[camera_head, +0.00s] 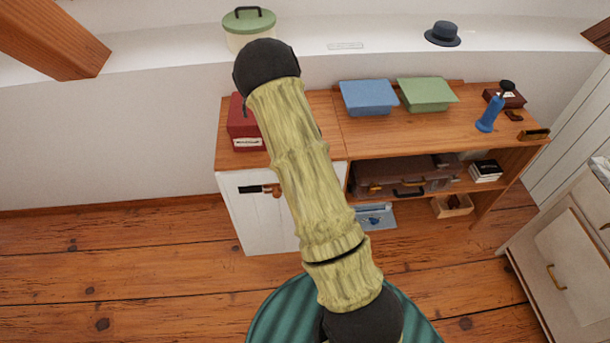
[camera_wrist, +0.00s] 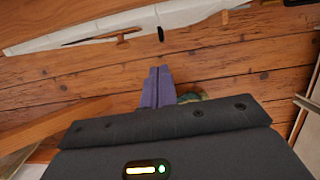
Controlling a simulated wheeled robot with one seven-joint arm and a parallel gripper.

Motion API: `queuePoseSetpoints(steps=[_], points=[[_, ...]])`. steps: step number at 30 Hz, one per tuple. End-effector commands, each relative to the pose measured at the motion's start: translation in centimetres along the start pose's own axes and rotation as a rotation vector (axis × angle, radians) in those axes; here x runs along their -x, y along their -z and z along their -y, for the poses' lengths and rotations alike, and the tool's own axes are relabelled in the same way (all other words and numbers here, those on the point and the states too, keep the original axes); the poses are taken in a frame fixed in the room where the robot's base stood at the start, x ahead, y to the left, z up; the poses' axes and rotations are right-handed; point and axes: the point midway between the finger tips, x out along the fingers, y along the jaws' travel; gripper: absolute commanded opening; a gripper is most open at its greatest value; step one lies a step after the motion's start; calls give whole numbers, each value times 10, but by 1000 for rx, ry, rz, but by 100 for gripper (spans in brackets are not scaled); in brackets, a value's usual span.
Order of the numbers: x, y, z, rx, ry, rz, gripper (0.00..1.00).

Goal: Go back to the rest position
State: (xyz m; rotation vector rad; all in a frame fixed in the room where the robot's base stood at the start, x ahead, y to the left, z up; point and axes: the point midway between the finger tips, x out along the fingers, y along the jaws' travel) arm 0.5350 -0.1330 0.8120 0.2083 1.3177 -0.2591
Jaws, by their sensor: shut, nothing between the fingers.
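My gripper (camera_wrist: 159,75) shows in the wrist view with its two purple fingers side by side and touching. It is shut and holds nothing. Wooden floorboards (camera_wrist: 215,62) lie beyond the fingertips, and no object touches them. In the head view my arm crosses the middle of the picture, and my gripper cannot be made out there.
A wooden sideboard (camera_head: 330,133) stands against the wall, bearing a red box (camera_head: 243,128), a blue box (camera_head: 368,97), a green box (camera_head: 427,94) and a blue bottle (camera_head: 490,113). A pale drawer cabinet (camera_head: 575,250) stands at right. Floor (camera_head: 120,260) at left is clear.

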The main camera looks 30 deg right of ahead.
Motion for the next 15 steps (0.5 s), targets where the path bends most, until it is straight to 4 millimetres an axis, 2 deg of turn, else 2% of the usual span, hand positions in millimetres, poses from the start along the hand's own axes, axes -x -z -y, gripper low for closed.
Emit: queuePoseSetpoints(steps=[1,4,15], points=[[8,0,0,1,0,1,0],[14,0,0,0,1,-1,0],[15,0,7,-14,3,-1,0]])
